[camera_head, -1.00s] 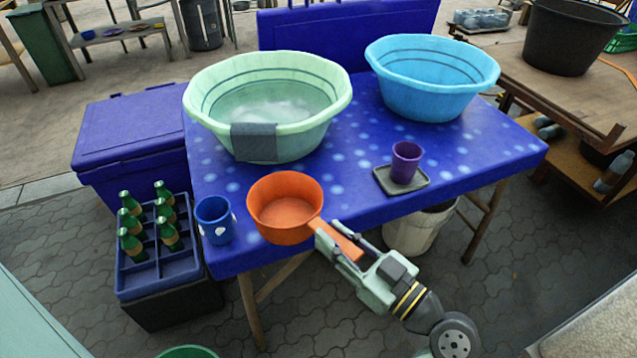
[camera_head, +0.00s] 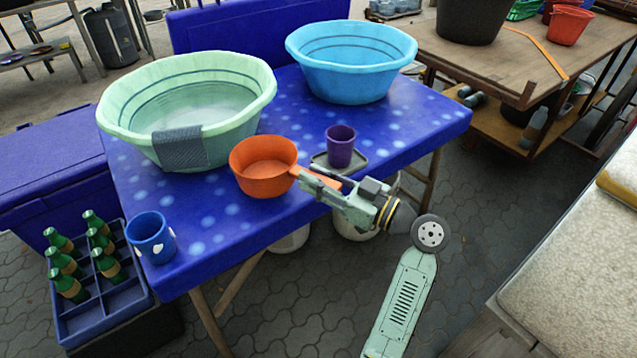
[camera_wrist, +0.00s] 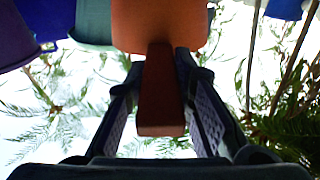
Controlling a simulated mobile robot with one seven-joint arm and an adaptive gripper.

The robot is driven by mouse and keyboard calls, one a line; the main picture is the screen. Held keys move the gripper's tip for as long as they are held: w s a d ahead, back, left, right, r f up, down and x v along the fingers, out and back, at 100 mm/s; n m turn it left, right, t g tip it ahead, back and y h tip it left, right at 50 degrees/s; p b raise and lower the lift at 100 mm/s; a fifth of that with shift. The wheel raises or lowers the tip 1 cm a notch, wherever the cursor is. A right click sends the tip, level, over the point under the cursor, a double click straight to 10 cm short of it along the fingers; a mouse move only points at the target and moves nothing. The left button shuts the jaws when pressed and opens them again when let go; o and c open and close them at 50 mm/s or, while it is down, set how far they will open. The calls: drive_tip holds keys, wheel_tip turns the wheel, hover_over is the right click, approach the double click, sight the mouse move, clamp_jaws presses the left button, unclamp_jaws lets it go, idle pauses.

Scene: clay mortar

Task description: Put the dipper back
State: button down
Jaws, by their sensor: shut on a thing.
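The orange dipper (camera_head: 262,170) is near the front of the blue spotted table (camera_head: 215,210), between the green basin and the purple cup. Its bowl opens upward, and I cannot tell whether it touches the tabletop or hangs just above it. My gripper (camera_head: 312,180) reaches in from the front right and is shut on the dipper's handle. In the wrist view the handle (camera_wrist: 160,95) lies between my two fingers, with the bowl (camera_wrist: 160,25) beyond. The pale green basin (camera_head: 190,85) holds water, with a grey cloth (camera_head: 180,150) over its front rim.
The purple cup (camera_head: 340,146) stands on a small grey tray (camera_head: 352,160), close behind my gripper. A blue mug (camera_head: 150,238) is at the front left corner. A light blue basin (camera_head: 350,70) is at the back. A bottle crate (camera_head: 95,300) stands left. Tabletop between mug and dipper is clear.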

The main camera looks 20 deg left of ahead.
drive_tip(key=shift+w, duration=0.4)
drive_tip(key=shift+w+f, duration=0.1)
drive_tip(key=shift+f, duration=0.15)
wheel_tip(320, 180, down, 3)
drive_tip(key=shift+f+p, duration=0.1)
drive_tip(key=shift+p, duration=0.45)
drive_tip(key=shift+f+b, duration=0.2)
drive_tip(key=shift+b, duration=0.1)
drive_tip(key=c, duration=1.4)
unclamp_jaws()
drive_tip(key=shift+r, duration=0.1)
drive_tip(key=shift+o, duration=0.2)
